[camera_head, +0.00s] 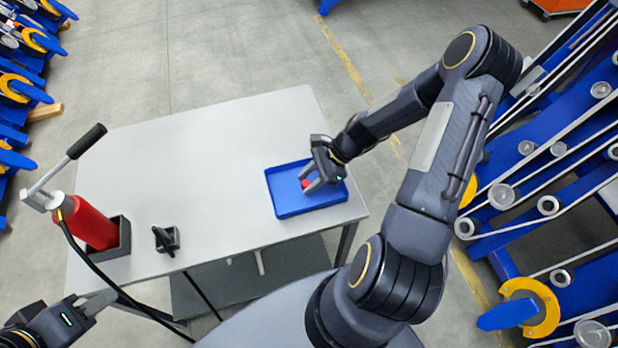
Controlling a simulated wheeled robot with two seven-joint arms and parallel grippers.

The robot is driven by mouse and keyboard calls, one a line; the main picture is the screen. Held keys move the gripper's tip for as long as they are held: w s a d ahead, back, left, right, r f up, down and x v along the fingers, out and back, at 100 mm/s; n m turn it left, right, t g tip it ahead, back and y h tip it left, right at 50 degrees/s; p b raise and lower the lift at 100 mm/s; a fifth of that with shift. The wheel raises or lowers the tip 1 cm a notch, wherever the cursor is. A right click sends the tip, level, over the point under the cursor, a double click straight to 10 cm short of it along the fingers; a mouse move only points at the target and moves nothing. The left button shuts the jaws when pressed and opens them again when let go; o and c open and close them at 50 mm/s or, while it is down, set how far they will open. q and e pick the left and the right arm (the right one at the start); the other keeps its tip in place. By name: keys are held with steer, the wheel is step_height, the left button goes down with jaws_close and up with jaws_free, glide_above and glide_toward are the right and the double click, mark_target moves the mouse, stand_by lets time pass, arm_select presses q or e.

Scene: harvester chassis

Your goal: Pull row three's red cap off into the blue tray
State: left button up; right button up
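The blue tray (285,205) lies on the right end of the grey table. A small red cap (305,184) shows between the fingertips of my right gripper (308,184), low over the tray. The fingers stand apart on both sides of the cap. I cannot tell whether they press on it or whether it rests on the tray floor. My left gripper (98,301) is at the lower left, off the table's front edge, with nothing visible in it. Its finger gap is unclear.
On the left of the table (215,135) stand a red cylinder (92,225) with a lever handle and black hose, and a small black part (166,239). The table's middle is clear. Blue machine rows with rollers (550,205) stand at right.

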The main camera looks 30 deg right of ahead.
steer(key=shift+o, duration=0.9)
steer(key=v, duration=0.7)
steer(key=shift+d+r+b, duration=0.15)
steer(key=shift+b, duration=0.2)
steer(key=shift+s+d+r, duration=0.1)
steer(key=shift+r, duration=0.05)
